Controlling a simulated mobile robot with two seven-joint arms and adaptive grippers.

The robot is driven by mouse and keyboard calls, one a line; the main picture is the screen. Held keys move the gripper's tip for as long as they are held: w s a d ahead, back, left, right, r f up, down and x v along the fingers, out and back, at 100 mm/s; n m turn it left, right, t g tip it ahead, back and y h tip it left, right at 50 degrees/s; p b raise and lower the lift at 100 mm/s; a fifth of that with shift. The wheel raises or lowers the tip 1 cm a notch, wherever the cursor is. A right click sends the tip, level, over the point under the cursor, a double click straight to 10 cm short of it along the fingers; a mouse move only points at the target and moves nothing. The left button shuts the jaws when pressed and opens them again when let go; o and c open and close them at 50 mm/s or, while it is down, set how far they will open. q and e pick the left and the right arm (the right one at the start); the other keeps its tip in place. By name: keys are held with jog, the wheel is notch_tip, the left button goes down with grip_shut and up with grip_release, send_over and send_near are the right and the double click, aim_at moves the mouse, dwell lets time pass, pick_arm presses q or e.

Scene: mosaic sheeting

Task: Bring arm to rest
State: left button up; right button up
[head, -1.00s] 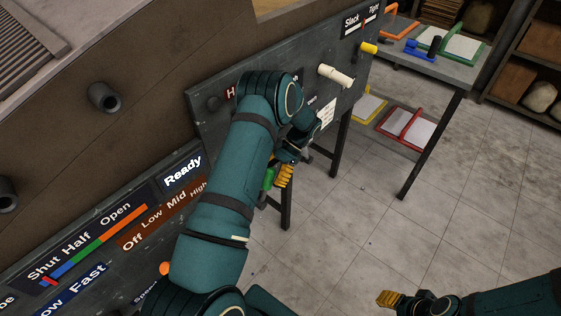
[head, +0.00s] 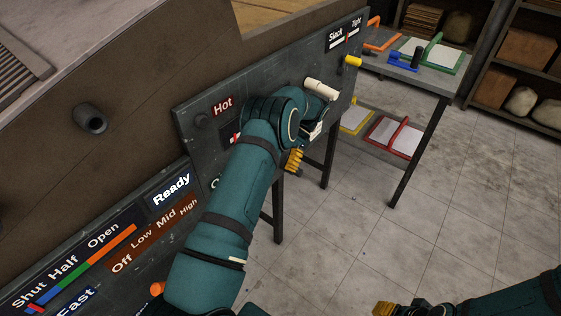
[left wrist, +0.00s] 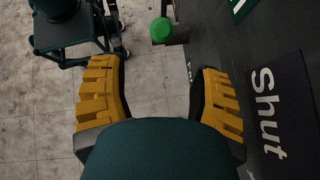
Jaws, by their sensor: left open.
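My left arm (head: 230,200), dark teal, reaches across the dark control panel in the head view. My left gripper (head: 295,160) is small there, with yellow fingers, partly hidden by the wrist. In the left wrist view its two yellow fingers are spread apart (left wrist: 162,75), with only floor between them. A green knob (left wrist: 161,31) on a short stem shows beyond the fingertips, apart from them. My right gripper (head: 385,308) shows only partly at the bottom edge of the head view; whether it is open is unclear.
The panel (head: 190,125) carries a "Hot" label (head: 222,106), a white handle (head: 322,89) and a yellow knob (head: 352,62). An orange knob (head: 157,288) sits close to my left arm. A table (head: 437,82) with coloured-handled tools stands at right. Open floor (head: 350,240) lies between.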

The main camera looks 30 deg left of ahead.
pick_arm(q)
jog(key=s+d+f+t+h, duration=0.2)
jog(key=s+d+f+t, duration=0.15)
jog(key=d+f, duration=0.35)
jog(key=s+d+f+t+h, duration=0.2)
jog(key=s+d+f, duration=0.2)
jog(key=d+f, duration=0.3)
jog(key=s+d+r+n+t+h, duration=0.1)
jog(key=s+d+r+n+t, duration=0.1)
jog(key=s+d+n+t, duration=0.4)
jog(key=s+d, duration=0.5)
jog(key=s, duration=0.2)
jog(key=shift+d+h, duration=0.15)
jog(key=shift+h, duration=0.25)
jog(key=c, duration=0.3)
jog(key=shift+s, duration=0.1)
